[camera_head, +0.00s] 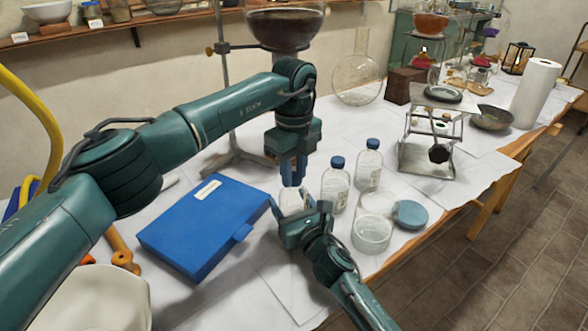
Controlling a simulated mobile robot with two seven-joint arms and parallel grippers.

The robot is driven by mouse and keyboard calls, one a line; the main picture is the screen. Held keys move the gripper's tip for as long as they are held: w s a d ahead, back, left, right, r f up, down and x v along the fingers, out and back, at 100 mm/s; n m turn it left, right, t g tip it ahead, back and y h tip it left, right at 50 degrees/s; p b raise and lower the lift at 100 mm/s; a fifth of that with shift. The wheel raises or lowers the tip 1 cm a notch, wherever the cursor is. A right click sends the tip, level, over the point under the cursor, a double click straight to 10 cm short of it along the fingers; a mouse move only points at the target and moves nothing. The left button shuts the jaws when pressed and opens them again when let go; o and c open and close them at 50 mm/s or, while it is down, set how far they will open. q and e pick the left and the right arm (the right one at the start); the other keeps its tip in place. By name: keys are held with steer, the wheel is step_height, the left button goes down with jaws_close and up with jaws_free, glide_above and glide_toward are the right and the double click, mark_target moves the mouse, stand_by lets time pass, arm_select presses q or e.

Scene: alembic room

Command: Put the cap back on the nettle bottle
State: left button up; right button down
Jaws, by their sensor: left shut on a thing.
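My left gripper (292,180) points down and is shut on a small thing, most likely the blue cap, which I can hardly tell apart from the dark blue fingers. Right below it is a clear bottle with a pale label (292,199), apparently the nettle bottle, its top partly hidden by the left fingers. I cannot tell whether cap and bottle touch. My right gripper (303,220) comes from the front, with its jaws around the bottle's lower part. Whether they press on the glass is not clear.
Two blue-capped bottles (335,184) (368,166) stand close on the right. A glass jar (372,232) and a round blue lid (411,214) are near the table's front edge. A blue case (205,225) lies left, and a metal stand (240,160) is behind.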

arm_select(q)
steer(key=m, duration=0.4)
steer(key=shift+m, duration=0.3)
steer(key=m, duration=0.6)
steer(key=shift+m, duration=0.3)
steer(key=m, duration=0.8)
steer(key=shift+m, duration=0.4)
steer(key=m, duration=1)
steer(key=shift+f+m, duration=0.1)
steer(key=shift+m, duration=0.2)
steer(key=m, duration=0.9)
steer(key=shift+m, duration=0.4)
steer(key=o, duration=1.2)
steer(key=shift+c, duration=0.2)
